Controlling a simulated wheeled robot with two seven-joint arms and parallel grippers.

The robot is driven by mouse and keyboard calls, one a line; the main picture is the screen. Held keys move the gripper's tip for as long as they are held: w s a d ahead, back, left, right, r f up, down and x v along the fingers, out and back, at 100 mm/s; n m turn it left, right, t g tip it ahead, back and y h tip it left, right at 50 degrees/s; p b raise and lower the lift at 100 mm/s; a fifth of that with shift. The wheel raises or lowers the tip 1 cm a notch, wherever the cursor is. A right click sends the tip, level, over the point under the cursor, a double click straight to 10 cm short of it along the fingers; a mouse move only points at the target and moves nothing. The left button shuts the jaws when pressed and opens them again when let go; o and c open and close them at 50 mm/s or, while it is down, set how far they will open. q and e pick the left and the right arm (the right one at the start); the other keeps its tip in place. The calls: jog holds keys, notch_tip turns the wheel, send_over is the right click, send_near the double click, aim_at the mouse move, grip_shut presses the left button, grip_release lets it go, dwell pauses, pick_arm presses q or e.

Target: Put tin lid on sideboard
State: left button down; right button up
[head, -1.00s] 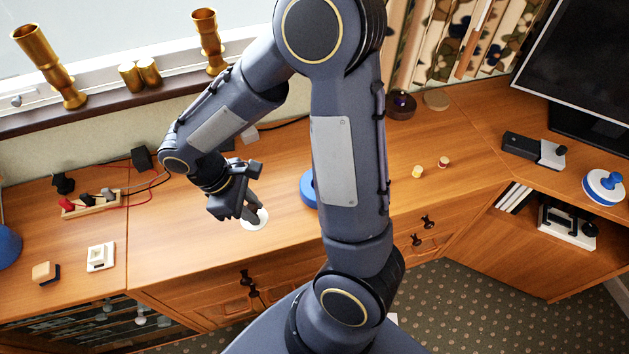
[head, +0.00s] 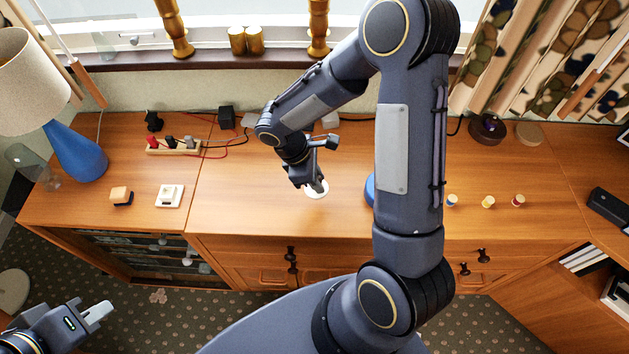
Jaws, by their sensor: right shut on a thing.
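The tin lid, seen as a small white disc (head: 317,194), is at my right gripper's fingertips over the middle of the wooden sideboard (head: 250,205). My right gripper (head: 315,186) points down and is shut on it; the fingers cover part of the disc. I cannot tell whether the lid touches the sideboard top or is just above it. My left gripper (head: 98,312) is low at the left, over the carpet and away from the sideboard; its finger gap cannot be made out.
A blue round thing (head: 369,188) is partly hidden behind my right arm. Several small pegs (head: 488,202) stand to the right. A white square switch (head: 170,195), an orange-topped block (head: 121,195), a wired strip (head: 174,148) and a blue lamp (head: 75,152) occupy the left.

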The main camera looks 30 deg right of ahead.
jog(key=shift+w+d+f, duration=0.2)
jog(key=shift+w+f, duration=0.85)
jog(key=shift+f, duration=0.2)
jog(key=shift+w+f, duration=0.15)
jog(key=shift+f, duration=1.6)
jog(key=shift+f, duration=0.2)
jog(key=o, duration=0.9)
jog(key=shift+o, duration=0.2)
jog(key=shift+r, duration=0.15)
